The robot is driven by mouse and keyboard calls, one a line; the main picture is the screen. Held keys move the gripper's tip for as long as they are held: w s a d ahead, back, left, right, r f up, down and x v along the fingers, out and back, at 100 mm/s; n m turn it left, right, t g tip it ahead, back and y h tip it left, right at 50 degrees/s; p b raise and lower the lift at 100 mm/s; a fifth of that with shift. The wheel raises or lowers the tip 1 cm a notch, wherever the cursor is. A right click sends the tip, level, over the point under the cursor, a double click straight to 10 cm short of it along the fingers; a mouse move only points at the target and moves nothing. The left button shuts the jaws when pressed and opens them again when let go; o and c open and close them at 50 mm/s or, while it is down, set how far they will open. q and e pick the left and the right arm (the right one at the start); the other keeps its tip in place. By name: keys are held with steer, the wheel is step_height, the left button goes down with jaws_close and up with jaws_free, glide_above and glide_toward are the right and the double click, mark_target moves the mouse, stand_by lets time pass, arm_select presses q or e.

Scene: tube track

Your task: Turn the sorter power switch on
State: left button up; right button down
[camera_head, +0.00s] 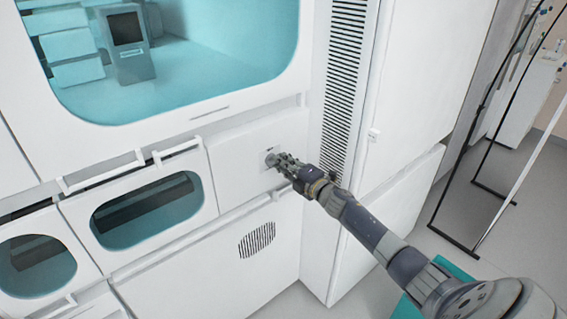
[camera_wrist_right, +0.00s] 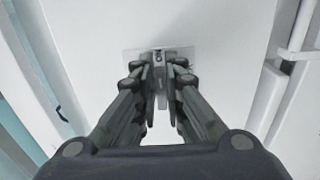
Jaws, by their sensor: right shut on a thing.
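The sorter power switch (camera_wrist_right: 160,82) is a grey knob on a light plate (camera_wrist_right: 187,52) set in a white panel. It sits between the fingers of my right gripper (camera_wrist_right: 159,75) in the right wrist view, and the fingers are shut on it. Some dark lettering shows at the top of the knob, but it is too small to read. In the head view my right gripper (camera_head: 276,161) reaches the white panel (camera_head: 238,146) from the lower right, and its fingers hide most of the switch. My left gripper is not in view.
The sorter is a large white cabinet with a teal-tinted window (camera_head: 215,60). Drawers with handles (camera_head: 102,172) and windows are left of the panel. A tall vent (camera_head: 343,85) stands just right of it. Open floor (camera_head: 475,225) and a black frame (camera_head: 487,108) are at the right.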

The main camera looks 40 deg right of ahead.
steer(key=c, duration=1.7)
jaws_free()
steer(key=shift+s, duration=0.1)
steer(key=s, duration=0.8)
steer(key=s+d, duration=0.1)
steer(key=s, duration=0.2)
steer(key=shift+s, duration=0.4)
steer(key=shift+f, duration=0.15)
